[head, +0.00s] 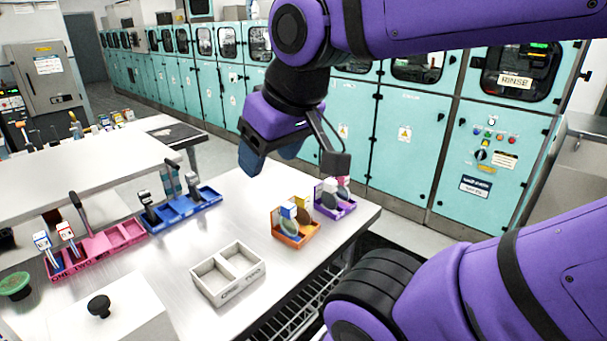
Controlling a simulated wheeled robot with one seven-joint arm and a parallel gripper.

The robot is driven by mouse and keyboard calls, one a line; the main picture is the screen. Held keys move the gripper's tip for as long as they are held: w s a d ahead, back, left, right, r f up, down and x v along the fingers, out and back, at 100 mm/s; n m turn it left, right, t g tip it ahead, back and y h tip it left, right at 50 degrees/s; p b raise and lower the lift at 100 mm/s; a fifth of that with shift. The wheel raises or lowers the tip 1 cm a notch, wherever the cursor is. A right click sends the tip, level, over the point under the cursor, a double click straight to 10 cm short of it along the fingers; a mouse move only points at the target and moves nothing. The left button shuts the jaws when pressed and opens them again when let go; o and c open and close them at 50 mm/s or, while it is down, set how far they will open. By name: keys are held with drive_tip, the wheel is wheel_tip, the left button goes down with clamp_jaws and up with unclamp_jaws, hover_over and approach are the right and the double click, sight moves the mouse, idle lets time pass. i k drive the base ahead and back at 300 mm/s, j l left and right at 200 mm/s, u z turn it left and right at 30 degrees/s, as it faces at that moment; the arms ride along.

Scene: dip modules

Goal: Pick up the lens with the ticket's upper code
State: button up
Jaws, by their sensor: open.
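My gripper (293,162) is open and empty above the far part of the steel table, with its fingers wide apart. An orange caddy (291,240) stands on the table below it, holding round lenses, one greenish (288,226) and one brown, with yellow and blue tags. A purple caddy (335,214) stands to its right, with a dark lens and a pink-and-white piece in it. My gripper is apart from both caddies. I cannot make out a ticket for certain, and the codes on the tags are too small to read.
An empty white two-compartment tray (228,275) stands at the table's front. A pink tray (97,249) and a blue tray (184,213) hold tagged and dark-handled items. A white block with a black knob (98,306) and a green round item (15,285) are at left. Teal cabinets line the back.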

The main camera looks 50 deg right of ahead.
sight(329, 200)
drive_tip(key=z, duration=1.25)
drive_tip(key=i+l, duration=0.15)
drive_tip(key=l, duration=0.2)
drive_tip(key=i+l, duration=0.2)
drive_tip(key=l, duration=0.15)
drive_tip(key=i+l+u, duration=0.1)
drive_tip(key=l, duration=0.25)
